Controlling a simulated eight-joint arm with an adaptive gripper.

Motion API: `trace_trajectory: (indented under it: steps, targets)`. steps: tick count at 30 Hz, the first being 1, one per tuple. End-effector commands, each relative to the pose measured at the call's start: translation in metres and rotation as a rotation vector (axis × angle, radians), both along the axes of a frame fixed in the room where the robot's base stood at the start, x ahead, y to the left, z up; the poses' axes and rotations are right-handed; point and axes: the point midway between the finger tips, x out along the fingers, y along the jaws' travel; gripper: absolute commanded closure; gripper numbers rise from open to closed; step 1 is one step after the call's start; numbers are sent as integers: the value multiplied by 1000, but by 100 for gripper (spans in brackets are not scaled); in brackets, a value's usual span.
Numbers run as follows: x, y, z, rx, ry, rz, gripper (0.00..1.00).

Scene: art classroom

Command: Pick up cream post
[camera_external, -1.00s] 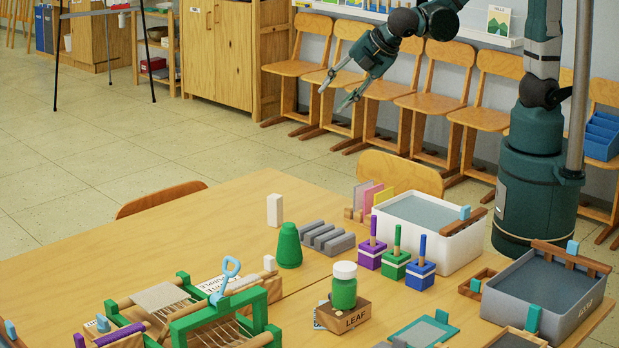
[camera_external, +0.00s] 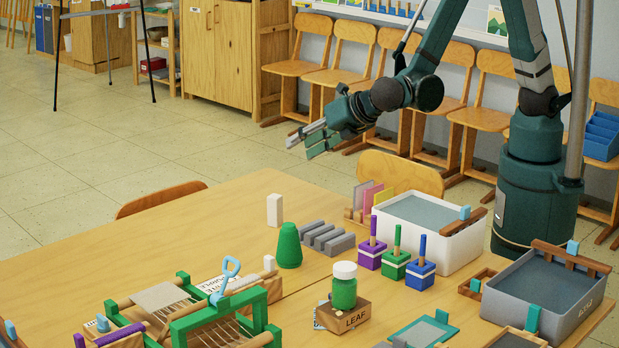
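The cream post (camera_external: 274,210) is a plain, pale upright block. It stands alone on the wooden table near the far edge, just behind and left of the green cone (camera_external: 288,247). My gripper (camera_external: 300,148) is in the air above and beyond the post, slightly to its right in the picture. Its fingers are spread with a gap between them and hold nothing. A second small pale block (camera_external: 269,264) shows partly behind the green-framed loom; its lower part is hidden.
Grey ridged blocks (camera_external: 327,238) lie right of the cone. Peg stacks (camera_external: 421,270) and a white tub (camera_external: 462,246) stand further right. The green-framed loom (camera_external: 193,318) fills the near left. The table left of the post is clear. A chair back (camera_external: 160,198) rises at the far edge.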

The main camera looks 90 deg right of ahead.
Motion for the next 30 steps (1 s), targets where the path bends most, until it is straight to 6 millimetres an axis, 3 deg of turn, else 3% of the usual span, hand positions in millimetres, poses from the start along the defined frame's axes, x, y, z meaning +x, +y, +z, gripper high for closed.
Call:
trace_trajectory:
  steps: [18,24,30]
  targets:
    - [16,85,-81,-389,40,223,63]
    - [14,102,-99,-474,48,264,63]
    - [14,107,-103,-506,51,277,63]
